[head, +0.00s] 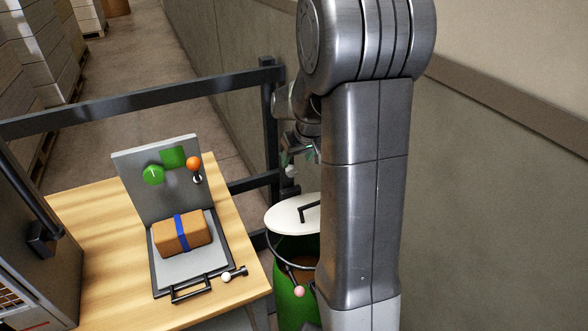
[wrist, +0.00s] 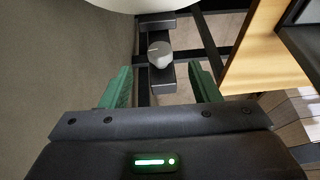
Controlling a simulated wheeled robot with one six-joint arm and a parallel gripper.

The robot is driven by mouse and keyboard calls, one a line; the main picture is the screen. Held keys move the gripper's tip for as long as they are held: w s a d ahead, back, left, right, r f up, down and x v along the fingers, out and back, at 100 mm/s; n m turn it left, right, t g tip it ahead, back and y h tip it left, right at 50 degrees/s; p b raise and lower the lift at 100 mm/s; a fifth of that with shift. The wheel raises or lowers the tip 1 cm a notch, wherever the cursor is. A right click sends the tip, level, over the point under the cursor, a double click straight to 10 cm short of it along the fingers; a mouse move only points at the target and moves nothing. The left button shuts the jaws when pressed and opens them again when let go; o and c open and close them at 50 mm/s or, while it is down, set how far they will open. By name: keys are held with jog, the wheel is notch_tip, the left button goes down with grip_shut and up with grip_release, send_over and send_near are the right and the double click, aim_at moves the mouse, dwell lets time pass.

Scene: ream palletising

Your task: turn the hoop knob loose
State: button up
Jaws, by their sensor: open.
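A green drum (head: 292,305) stands right of the table, partly behind my arm. A dark hoop (head: 272,246) runs round its upper part, with a small pink knob (head: 299,291) at its front. The white lid (head: 288,214) with a black handle sits tilted above the drum; a pale edge, likely this lid (wrist: 145,4), shows in the wrist view. My gripper (wrist: 162,84) is open, its green fingers apart and empty. A grey round knob (wrist: 160,54) on a dark bracket shows beyond the fingertips. In the head view, my gripper (head: 302,152) is partly hidden, above a pale knob (head: 291,171).
A dark rail (head: 150,105) runs behind. A wall (head: 490,200) stands close on the right.

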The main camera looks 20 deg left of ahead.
aim_at(293, 170)
jog(key=x, duration=0.6)
jog(key=shift+a+f, duration=0.1)
jog(key=shift+f, duration=0.25)
jog(key=shift+c, duration=0.5)
jog(key=c, duration=0.9)
